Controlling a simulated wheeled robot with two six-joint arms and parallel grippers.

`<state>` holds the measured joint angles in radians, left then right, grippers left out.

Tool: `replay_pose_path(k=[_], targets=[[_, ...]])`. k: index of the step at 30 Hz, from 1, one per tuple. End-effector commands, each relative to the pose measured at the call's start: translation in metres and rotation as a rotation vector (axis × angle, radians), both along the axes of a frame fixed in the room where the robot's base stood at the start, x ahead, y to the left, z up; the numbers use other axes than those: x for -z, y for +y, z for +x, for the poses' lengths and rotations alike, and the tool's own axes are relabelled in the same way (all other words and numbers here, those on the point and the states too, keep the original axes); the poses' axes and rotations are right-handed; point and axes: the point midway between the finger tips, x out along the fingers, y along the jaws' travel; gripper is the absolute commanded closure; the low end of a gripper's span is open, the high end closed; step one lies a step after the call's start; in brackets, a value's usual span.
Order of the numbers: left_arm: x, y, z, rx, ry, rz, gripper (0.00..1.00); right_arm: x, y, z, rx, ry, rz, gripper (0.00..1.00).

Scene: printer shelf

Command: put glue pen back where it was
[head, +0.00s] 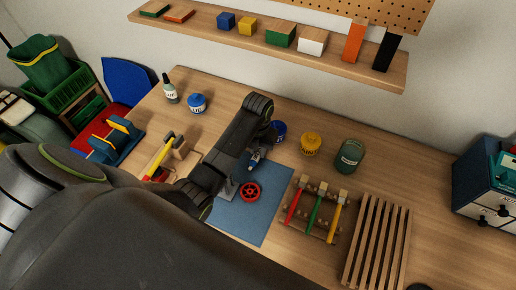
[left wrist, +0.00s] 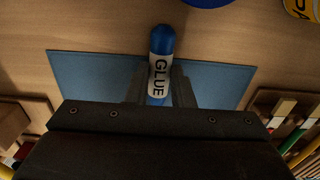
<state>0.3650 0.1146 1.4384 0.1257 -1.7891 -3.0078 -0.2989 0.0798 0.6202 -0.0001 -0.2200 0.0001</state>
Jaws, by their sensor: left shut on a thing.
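The glue pen (head: 254,160) is a blue-capped stick with a white band. In the left wrist view the glue pen (left wrist: 160,45) reads "GLUE" and stands out between the two fingers. My left gripper (left wrist: 160,88) is shut on it. In the head view my left gripper (head: 250,164) holds it over the blue mat (head: 232,217), near the mat's far part. The gripper and arm hide part of the pen and mat. I cannot tell how high the pen is above the mat. My right gripper is not in view.
A red wheel (head: 250,191) lies on the mat. A blue jar (head: 279,131), yellow jar (head: 311,144) and green jar (head: 349,156) stand behind. A tool rack (head: 329,236) and slatted rack (head: 377,242) are at right. A wall shelf (head: 340,67) holds blocks. Bare wood (head: 420,180) lies at right.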

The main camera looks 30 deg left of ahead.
Motion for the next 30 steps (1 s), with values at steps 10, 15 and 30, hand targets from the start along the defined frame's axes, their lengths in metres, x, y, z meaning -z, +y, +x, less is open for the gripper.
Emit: replay_pose_path(k=[10, 15, 30], targets=[[0.005, 0.0, 0.0, 0.0, -0.002, 0.0, 1.0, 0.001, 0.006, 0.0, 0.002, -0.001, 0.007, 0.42], [0.006, 0.0, 0.0, 0.0, -0.002, 0.0, 0.65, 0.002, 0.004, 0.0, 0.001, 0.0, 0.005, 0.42], [-0.004, 0.0, 0.001, 0.0, -0.005, 0.0, 0.57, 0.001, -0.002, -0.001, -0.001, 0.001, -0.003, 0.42]])
